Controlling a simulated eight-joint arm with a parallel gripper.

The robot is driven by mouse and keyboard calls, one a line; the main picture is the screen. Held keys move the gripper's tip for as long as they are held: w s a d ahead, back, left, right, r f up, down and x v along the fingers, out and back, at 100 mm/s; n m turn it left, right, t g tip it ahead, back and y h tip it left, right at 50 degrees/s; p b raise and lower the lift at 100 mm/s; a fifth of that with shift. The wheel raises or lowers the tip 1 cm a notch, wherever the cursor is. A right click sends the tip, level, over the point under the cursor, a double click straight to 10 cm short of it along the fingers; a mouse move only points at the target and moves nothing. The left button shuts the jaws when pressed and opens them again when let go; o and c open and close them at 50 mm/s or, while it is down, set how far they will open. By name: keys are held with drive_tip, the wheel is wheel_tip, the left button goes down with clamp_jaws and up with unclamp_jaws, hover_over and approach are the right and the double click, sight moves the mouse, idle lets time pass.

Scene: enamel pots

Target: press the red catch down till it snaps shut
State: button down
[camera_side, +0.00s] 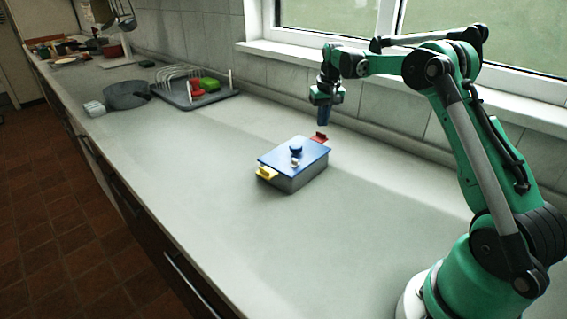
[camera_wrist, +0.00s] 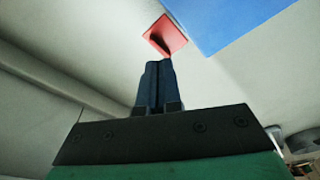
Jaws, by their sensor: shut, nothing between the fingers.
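The red catch (camera_side: 319,137) sticks out from the far right end of a grey box with a blue lid (camera_side: 285,157). In the wrist view the red catch (camera_wrist: 166,37) lies just beyond my fingertips, beside the edge of the blue lid (camera_wrist: 225,20). My gripper (camera_side: 323,122) points down over the catch, its fingers shut and empty. In the wrist view my gripper (camera_wrist: 158,66) shows its two dark fingers together. The tips look close to the catch; I cannot tell whether they touch it. A yellow catch (camera_side: 265,173) is at the box's near left end.
A dish rack on a tray (camera_side: 222,96) holds red and green things at the back left. A grey pan (camera_side: 126,95) stands left of it. The tiled wall and window sill run behind. The counter around the box is clear.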

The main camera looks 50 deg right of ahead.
drive_tip(key=shift+f, duration=1.9)
idle(0.4)
drive_tip(key=shift+r, duration=3.55)
